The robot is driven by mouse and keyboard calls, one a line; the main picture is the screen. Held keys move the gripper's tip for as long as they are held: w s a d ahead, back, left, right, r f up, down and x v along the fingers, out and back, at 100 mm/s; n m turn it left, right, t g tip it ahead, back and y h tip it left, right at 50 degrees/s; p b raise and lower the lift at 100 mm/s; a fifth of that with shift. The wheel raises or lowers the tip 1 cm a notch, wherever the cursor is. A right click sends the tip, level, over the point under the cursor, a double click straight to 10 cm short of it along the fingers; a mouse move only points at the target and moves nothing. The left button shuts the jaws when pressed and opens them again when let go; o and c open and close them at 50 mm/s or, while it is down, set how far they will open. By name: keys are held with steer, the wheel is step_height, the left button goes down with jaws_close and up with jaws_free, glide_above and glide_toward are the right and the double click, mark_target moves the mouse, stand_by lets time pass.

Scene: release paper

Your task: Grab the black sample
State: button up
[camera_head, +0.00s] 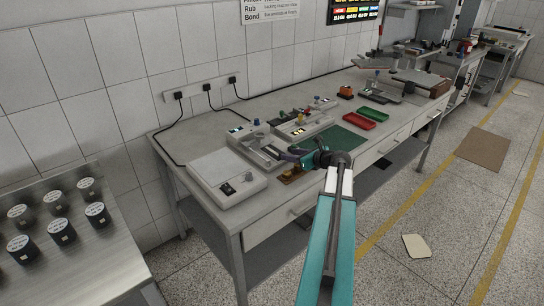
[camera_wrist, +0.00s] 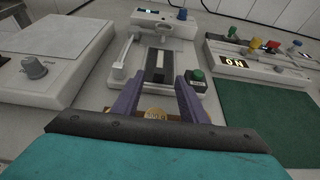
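In the wrist view, a black strip (camera_wrist: 158,64), which looks like the black sample, lies lengthwise on the bed of a white test machine (camera_wrist: 165,20). My gripper (camera_wrist: 160,77) has two purple fingers, spread apart with nothing held between them. The fingertips point toward the machine and the near end of the strip; I cannot tell their height above it. In the head view, my gripper (camera_head: 288,154) is beside the front of the same machine (camera_head: 258,143). The strip is too small to make out clearly there.
A white scale-like box (camera_head: 226,177) stands left of the machine. A second device (camera_head: 303,124) with coloured knobs and a green mat (camera_head: 342,139) are to the right. A green knob (camera_wrist: 197,75) sits close to my right finger. A brass weight (camera_wrist: 155,113) lies below the fingers.

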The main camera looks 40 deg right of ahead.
steer(key=x, duration=0.1)
steer(key=p+x, duration=0.1)
steer(key=x, duration=0.1)
steer(key=shift+w+r, duration=0.1)
steer(key=shift+w, duration=0.25)
steer(key=shift+w+f+p, duration=0.3)
steer(key=shift+w+f, duration=0.05)
steer(key=shift+w, duration=0.25)
jaws_close()
